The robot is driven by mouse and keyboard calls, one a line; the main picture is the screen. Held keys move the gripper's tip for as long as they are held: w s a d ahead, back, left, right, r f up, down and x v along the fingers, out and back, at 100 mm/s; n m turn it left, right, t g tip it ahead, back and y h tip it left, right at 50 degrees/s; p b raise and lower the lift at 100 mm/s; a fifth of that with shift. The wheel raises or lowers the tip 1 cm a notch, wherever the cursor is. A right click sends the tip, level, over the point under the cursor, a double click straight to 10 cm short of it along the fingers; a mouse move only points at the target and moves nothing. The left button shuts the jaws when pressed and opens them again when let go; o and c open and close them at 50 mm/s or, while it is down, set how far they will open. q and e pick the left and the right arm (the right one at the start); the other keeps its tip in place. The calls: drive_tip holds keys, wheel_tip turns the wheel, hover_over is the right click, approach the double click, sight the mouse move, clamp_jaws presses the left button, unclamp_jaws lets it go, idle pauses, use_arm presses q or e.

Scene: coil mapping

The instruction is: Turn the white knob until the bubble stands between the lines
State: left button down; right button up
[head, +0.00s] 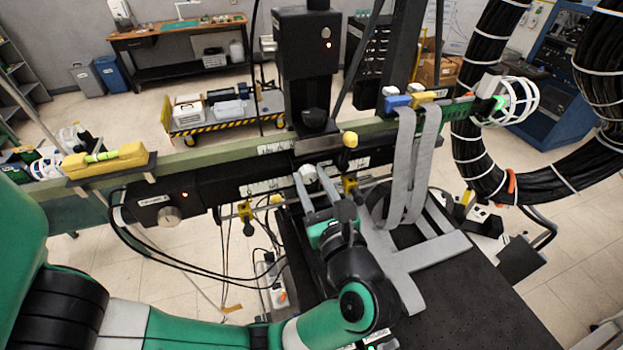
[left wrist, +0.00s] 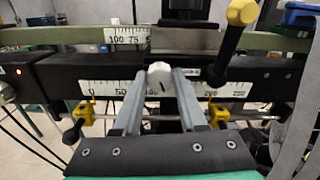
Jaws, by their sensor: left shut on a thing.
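The white knob (head: 308,173) sits on the front of the long dark beam, near the middle of the head view. My left gripper (head: 309,177) is shut on it, one grey finger on each side. In the left wrist view the white knob (left wrist: 159,75) shows between the fingertips, with a dark slot or mark on its face. A yellow spirit level (head: 133,154) lies on a bracket at the beam's left part, with a bright green vial (head: 103,157). The bubble and lines are too small to tell apart. My right gripper is not in view.
A yellow-tipped lever (head: 350,139) stands right of the white knob. A silver knob (head: 170,215) is on the box at left. Grey straps (head: 405,165) hang over the beam at right. A white printed scale (left wrist: 105,87) runs behind the fingers. Black cables hang below the beam.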

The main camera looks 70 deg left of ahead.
use_arm(q)
drive_tip(key=shift+m+p, duration=0.55)
drive_tip(key=shift+m, duration=1.45)
drive_tip(key=shift+c, duration=2.3)
unclamp_jaws()
drive_tip(key=shift+d, duration=0.1)
drive_tip(key=d+b, duration=0.3)
drive_tip(key=d, duration=0.8)
drive_tip(key=shift+d, duration=0.25)
